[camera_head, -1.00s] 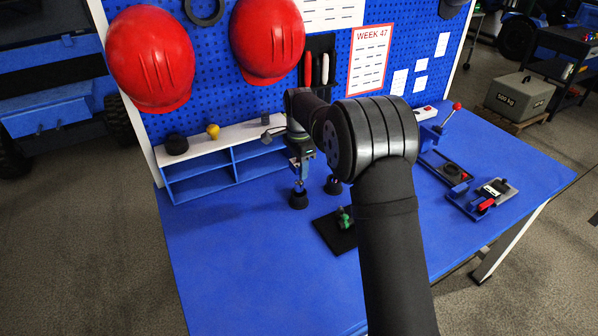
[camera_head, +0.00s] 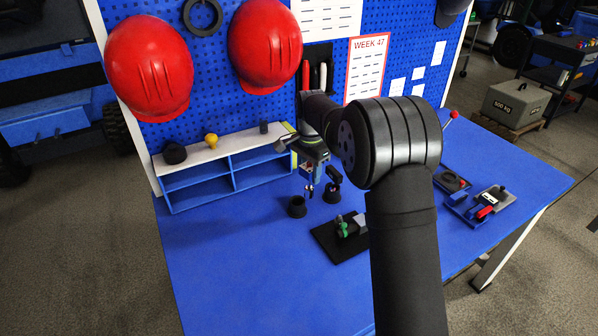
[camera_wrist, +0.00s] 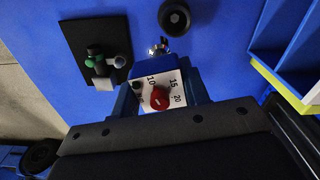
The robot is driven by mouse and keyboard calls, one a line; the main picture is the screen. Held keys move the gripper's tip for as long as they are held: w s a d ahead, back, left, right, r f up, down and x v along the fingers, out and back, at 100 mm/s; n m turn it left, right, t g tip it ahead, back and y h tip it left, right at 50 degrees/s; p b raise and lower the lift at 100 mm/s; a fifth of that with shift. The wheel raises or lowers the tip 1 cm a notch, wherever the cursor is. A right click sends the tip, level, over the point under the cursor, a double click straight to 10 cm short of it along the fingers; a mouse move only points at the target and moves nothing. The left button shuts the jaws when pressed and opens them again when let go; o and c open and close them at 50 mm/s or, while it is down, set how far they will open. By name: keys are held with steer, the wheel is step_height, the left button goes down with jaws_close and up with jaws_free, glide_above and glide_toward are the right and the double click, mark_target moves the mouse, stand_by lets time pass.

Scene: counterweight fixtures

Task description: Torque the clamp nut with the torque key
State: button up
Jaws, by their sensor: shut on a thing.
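The key's silver tip (camera_wrist: 158,48) points down, clear of the table. The clamp fixture, a black plate (camera_head: 328,243) with green and grey parts, lies to the right and nearer the front; it also shows in the wrist view (camera_wrist: 78,35). I cannot make out the clamp nut on it. The left black holder (camera_head: 297,208) is empty.
A white-topped blue shelf (camera_head: 205,177) stands at the back left. Blue fixtures (camera_head: 484,206) sit at the right. The front left of the table is clear.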

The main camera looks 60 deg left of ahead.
steer(key=w+d+r+n, duration=0.3)
steer(key=w+d+n, duration=0.35)
steer(key=d, duration=0.25)
steer(key=shift+n, duration=0.35)
steer(key=shift+s+f, duration=0.25)
steer(key=shift+f, duration=0.95)
steer(key=shift+s+f, duration=0.25)
steer(key=shift+f, duration=0.9)
steer(key=shift+f, duration=1.65)
steer(key=m, duration=0.5)
steer(key=shift+m, duration=0.9)
steer(key=m, duration=0.4)
